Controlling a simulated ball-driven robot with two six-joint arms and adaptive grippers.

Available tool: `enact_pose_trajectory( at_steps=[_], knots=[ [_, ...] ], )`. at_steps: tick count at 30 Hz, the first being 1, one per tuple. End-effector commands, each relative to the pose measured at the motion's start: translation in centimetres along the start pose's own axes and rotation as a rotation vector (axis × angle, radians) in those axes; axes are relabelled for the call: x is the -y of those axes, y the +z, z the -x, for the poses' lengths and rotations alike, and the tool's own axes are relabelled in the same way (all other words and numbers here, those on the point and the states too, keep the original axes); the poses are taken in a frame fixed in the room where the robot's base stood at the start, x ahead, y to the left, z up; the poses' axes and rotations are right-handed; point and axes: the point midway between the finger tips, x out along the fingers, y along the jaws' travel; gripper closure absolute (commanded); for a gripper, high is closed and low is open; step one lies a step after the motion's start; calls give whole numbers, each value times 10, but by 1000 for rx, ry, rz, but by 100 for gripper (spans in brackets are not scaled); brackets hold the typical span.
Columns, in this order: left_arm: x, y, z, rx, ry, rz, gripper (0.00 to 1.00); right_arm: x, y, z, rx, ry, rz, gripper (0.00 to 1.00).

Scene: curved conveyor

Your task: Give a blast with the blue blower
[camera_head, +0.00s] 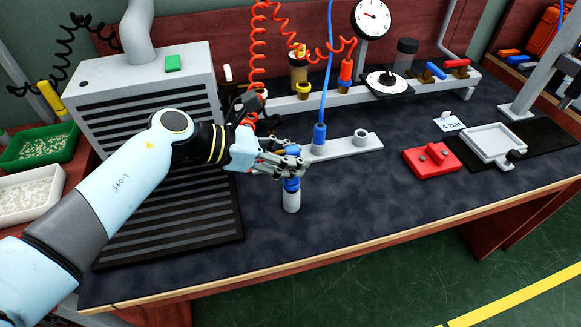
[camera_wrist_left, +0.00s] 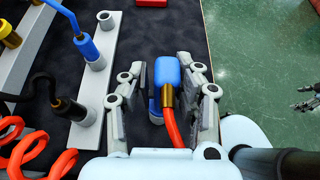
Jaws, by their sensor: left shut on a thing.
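My left gripper (camera_wrist_left: 160,95) is shut on the blue blower (camera_wrist_left: 167,72), which has a brass collar and a red hose. The blower sits between the two fingers in the left wrist view. In the head view, the left gripper (camera_head: 298,164) is above the bench and its fingers hide most of the blower.
A grey holder strip (camera_head: 345,148) behind the gripper carries a blue tool with a blue hose (camera_head: 319,135). A grey slatted box (camera_head: 145,90) stands at the left. A red block (camera_head: 432,160) and a pale tray (camera_head: 492,140) lie to the right. The front mat is mostly clear.

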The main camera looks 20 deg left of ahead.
Motion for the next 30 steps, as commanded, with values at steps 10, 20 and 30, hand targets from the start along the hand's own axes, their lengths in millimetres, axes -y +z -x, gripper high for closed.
enact_pose_trajectory(
  at_steps=[10, 20, 30],
  knots=[
    [0, 24, 12, 1, 0, -2, 84, -1, -3, 22, -1, -1, 0, 21],
    [0, 43, 22, 1, 0, -1, 84, -3, -5, 39, -3, 0, 0, 21],
    [0, 63, 32, 2, 1, -1, 84, -4, -7, 57, -4, 0, 0, 21]
  ],
)
